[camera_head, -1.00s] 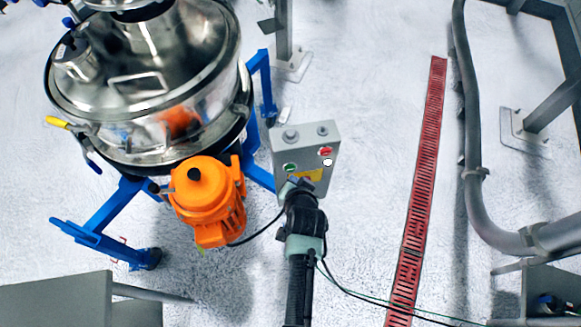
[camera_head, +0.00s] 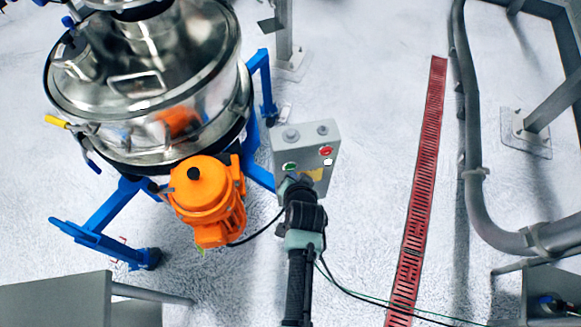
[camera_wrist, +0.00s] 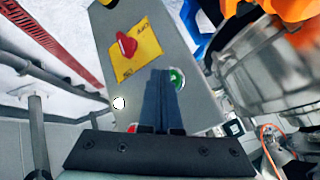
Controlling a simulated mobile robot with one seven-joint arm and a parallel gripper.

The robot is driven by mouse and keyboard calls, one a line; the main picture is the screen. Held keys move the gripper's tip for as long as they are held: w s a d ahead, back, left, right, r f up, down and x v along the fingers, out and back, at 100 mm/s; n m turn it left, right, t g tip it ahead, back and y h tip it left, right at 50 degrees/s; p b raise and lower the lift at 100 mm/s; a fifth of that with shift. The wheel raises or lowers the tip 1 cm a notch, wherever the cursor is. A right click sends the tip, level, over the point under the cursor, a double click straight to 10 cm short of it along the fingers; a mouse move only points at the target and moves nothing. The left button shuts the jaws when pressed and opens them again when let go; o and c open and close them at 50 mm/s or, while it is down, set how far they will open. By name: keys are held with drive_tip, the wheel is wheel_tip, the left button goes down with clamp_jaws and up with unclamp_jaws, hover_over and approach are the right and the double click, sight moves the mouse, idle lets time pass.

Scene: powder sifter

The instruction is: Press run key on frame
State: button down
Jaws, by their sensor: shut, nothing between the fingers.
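The grey control box (camera_head: 303,137) stands beside the sifter's blue frame. Its face carries a green button (camera_head: 290,166), a red button (camera_head: 326,151), a white button (camera_head: 328,161) and a yellow plate (camera_head: 317,174). In the wrist view, a red knob (camera_wrist: 127,45) sits on the yellow plate. My gripper (camera_head: 291,180) is shut and empty, with its fingertips just below the green button in the head view. In the wrist view, the fingertips (camera_wrist: 163,72) lie right beside the green button (camera_wrist: 178,79) and partly cover it. I cannot tell whether they touch it.
The steel sifter (camera_head: 190,110) stands on the blue frame (camera_head: 95,235), with an orange motor (camera_head: 208,200) left of the box. A red floor grate (camera_head: 420,190) and a grey pipe (camera_head: 470,175) run on the right. The floor between box and grate is clear.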

drive_tip(key=shift+w+a, duration=0.15)
drive_tip(key=shift+w, duration=0.3)
idle(0.9)
drive_tip(key=shift+r, duration=0.1)
drive_tip(key=shift+s+d+p, duration=0.25)
drive_tip(key=shift+s+p, duration=0.05)
drive_tip(key=shift+s, duration=0.5)
drive_tip(key=shift+s+d+p, duration=0.2)
drive_tip(key=shift+s+p, duration=0.15)
drive_tip(key=shift+s, duration=0.45)
drive_tip(key=shift+s+d+p, duration=0.2)
drive_tip(key=shift+s+p, duration=0.2)
drive_tip(key=shift+s, duration=0.45)
drive_tip(key=shift+s+d+p, duration=0.2)
drive_tip(key=shift+s+p, duration=0.15)
drive_tip(key=shift+s, duration=0.45)
